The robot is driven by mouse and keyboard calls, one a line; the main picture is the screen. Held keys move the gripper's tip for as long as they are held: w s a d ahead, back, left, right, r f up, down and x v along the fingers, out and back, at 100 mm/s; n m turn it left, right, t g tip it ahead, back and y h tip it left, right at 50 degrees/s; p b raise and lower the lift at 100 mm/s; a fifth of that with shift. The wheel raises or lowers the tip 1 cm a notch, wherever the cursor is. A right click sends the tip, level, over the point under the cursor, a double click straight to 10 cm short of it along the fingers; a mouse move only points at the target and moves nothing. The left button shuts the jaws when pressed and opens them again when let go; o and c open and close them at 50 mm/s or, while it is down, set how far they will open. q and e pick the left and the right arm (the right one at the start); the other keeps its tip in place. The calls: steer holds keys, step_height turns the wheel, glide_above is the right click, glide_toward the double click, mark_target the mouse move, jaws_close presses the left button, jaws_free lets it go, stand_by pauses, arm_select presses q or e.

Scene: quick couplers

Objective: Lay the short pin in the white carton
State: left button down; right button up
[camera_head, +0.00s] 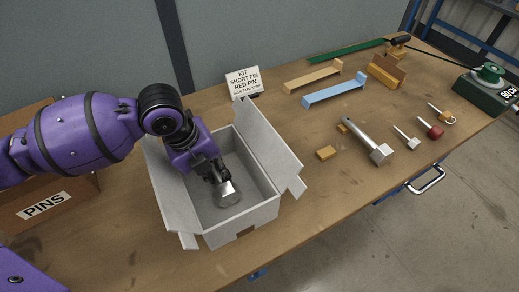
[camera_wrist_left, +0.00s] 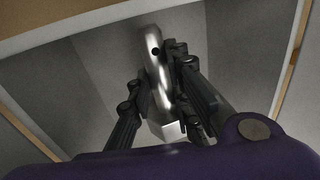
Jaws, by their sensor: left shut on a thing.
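The white carton (camera_head: 262,217) stands open on the table with its flaps folded out. My left gripper (camera_head: 221,184) reaches down inside it and is shut on a shiny metal pin (camera_head: 228,196), which looks like the short pin. In the left wrist view the pin (camera_wrist_left: 155,70) lies between the black fingers (camera_wrist_left: 158,85), with a small cross hole near its far end and a faceted head close to the gripper. The carton's grey inner walls surround it. I cannot tell whether the pin touches the carton floor. My right gripper is not in view.
A brown box marked PINS (camera_head: 45,206) stands left of the carton. A kit sign (camera_head: 243,82) stands behind it.

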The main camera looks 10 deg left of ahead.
arm_select(q)
steer(key=shift+f, duration=0.15)
steer(key=c, duration=1.6)
jaws_free()
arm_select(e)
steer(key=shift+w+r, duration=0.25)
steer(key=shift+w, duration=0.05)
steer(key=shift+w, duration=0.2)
arm_select(q)
steer(key=shift+r, duration=0.35)
steer(key=p+v, duration=0.1)
steer(key=v, duration=1)
steer(key=shift+s+a+r, duration=0.1)
steer(key=shift+a+r, duration=0.05)
steer(key=shift+r, duration=0.1)
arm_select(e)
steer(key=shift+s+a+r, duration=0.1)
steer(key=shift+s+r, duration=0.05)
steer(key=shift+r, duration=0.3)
